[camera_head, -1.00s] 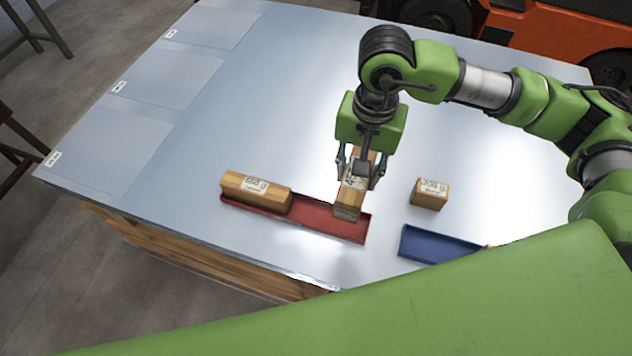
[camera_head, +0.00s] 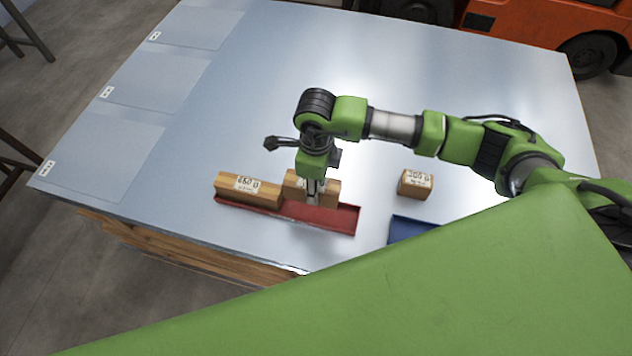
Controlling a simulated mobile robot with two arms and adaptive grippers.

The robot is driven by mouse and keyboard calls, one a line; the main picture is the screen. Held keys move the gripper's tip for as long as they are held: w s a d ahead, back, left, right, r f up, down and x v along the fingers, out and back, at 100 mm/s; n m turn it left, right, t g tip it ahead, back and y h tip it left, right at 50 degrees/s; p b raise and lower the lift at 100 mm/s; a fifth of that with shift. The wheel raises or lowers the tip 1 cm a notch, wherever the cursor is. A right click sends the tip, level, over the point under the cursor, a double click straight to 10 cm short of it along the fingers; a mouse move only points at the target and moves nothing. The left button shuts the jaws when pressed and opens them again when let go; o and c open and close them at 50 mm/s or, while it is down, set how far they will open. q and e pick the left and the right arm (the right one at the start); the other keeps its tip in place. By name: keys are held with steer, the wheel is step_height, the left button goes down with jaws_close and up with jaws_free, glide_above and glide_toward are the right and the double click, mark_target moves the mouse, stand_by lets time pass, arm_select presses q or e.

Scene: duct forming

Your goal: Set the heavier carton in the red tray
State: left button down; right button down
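A long wooden-brown carton (camera_head: 233,190) with a white label, which seems to read 650 g, lies in the left part of the red tray (camera_head: 342,220). My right gripper (camera_head: 313,198) is over the tray's middle, its fingers shut on a second brown carton (camera_head: 292,188). That carton is level and lined up beside the first; I cannot tell whether it touches the tray floor. Its label is mostly hidden by the gripper. A smaller carton (camera_head: 416,184), its label seeming to read 300 g, stands on the table to the right. My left gripper is not in view.
A blue tray (camera_head: 405,230) is right of the red one, partly hidden by a green part of mine. Marked grey panels (camera_head: 98,150) lie along the table's left side. The table's back middle is clear. An orange vehicle (camera_head: 540,30) stands behind.

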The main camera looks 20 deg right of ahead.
step_height(320, 180, down, 8)
steer(key=b, duration=0.5)
steer(key=shift+r, duration=0.2)
steer(key=shift+f+b, duration=0.65)
steer(key=shift+f, duration=0.05)
steer(key=c, duration=1.3)
jaws_free()
step_height(320, 180, up, 12)
steer(key=shift+r, duration=0.1)
